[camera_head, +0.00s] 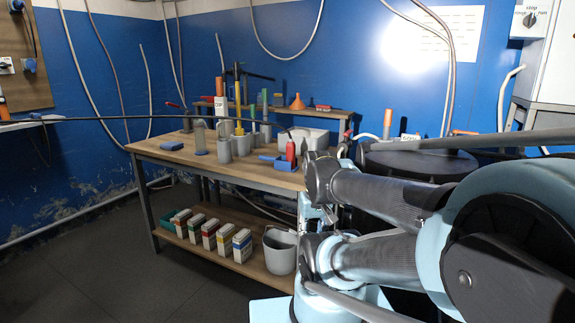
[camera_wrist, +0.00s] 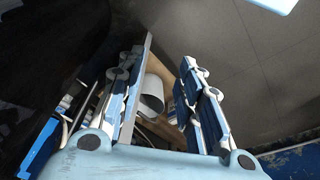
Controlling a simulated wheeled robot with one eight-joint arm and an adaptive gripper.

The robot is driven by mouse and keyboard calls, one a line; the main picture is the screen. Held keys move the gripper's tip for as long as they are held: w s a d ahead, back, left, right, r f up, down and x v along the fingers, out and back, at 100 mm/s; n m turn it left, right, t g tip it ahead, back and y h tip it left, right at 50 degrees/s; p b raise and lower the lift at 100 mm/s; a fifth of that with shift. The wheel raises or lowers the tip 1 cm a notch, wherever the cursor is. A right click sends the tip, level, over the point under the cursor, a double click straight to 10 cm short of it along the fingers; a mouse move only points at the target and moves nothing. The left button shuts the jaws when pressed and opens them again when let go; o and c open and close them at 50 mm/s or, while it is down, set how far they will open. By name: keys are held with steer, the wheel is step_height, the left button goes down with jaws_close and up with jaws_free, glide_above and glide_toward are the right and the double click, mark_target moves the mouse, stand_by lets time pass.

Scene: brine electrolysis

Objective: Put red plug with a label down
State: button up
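My gripper (camera_wrist: 167,50) is open in the wrist view, with its two fingers apart and no object visible between them. Past the fingers I see a pale bucket (camera_wrist: 152,95). In the head view my arm fills the right side, and my fingers cannot be made out clearly. I cannot pick out a red plug with a label for certain. A small upright red object (camera_head: 290,151) stands near the right front of the wooden table (camera_head: 240,171), and I cannot read a label on it. My arm is to its right.
Bottles and a blue block (camera_head: 273,161) crowd the tabletop. The lower shelf holds several boxes (camera_head: 209,234) and the bucket (camera_head: 280,251). A dark cable (camera_head: 110,118) crosses the view above the table. A round dark table (camera_head: 420,166) stands behind my arm. The floor at left is clear.

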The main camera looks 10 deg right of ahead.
steer(key=o, duration=0.4)
steer(key=shift+o, duration=0.4)
steer(key=shift+s+a+r+m, duration=0.1)
steer(key=shift+a+r+m, duration=0.1)
steer(key=shift+r, duration=0.2)
steer(key=shift+a+r+m, duration=0.1)
steer(key=shift+r+m, duration=0.1)
steer(key=shift+r, duration=0.2)
steer(key=w+r+m+y, duration=0.3)
steer(key=w+r+m, duration=0.25)
steer(key=w, duration=0.35)
steer(key=w+r+m+y, duration=0.3)
steer(key=w+r+m, duration=0.2)
steer(key=w+m, duration=0.3)
steer(key=m+t+y, duration=0.5)
steer(key=m, duration=0.6)
glide_toward(295, 150)
steer(key=x, duration=1.2)
steer(key=shift+s+a, duration=0.1)
steer(key=shift+a, duration=0.05)
